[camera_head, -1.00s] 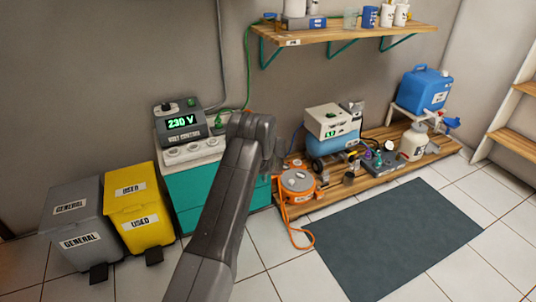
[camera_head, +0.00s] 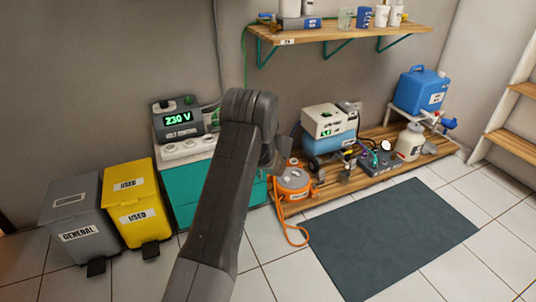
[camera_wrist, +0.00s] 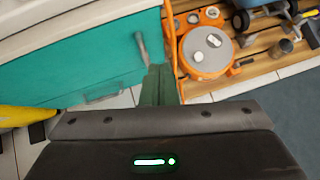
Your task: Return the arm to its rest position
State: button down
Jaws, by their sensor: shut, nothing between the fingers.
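My arm (camera_head: 222,190) rises from the bottom of the head view, with its elbow bent in front of the teal cabinet (camera_head: 192,192). In the head view the gripper's fingers are hidden behind the arm. In the wrist view my gripper (camera_wrist: 159,72) shows as dark green fingers, shut and empty. They point toward the floor between the teal cabinet (camera_wrist: 85,62) and the orange cable reel (camera_wrist: 207,48). Nothing appears to be held.
The orange reel (camera_head: 293,181) sits near my wrist, at the left end of a low wooden platform (camera_head: 375,161) bearing equipment. Yellow (camera_head: 137,205) and grey (camera_head: 78,222) bins stand left. A wall shelf (camera_head: 350,33) hangs above. The dark mat (camera_head: 395,235) is clear.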

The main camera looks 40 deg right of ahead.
jog(key=shift+v, duration=0.85)
jog(key=shift+d+f, duration=0.1)
jog(key=shift+d, duration=0.05)
